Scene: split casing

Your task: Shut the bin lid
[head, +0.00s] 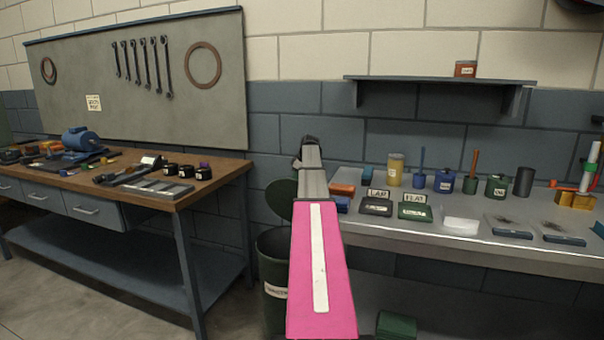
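A dark green bin (273,248) with a pale label stands on the floor in the gap between the two tables. Its round lid (281,199) stands raised, tilted up at the back of the bin. My pink and grey arm reaches forward in front of the bin and hides its right side and part of the lid. My gripper (309,141) is a small dark shape at the far end of the arm, above and to the right of the lid. Its fingers are too small and hidden to tell whether they are open.
A wooden workbench (140,180) with tools stands at the left. A grey table (470,245) with jars, trays and labelled boxes stands at the right. A wall shelf (440,79) hangs above it. A green box (396,325) sits low beneath the table.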

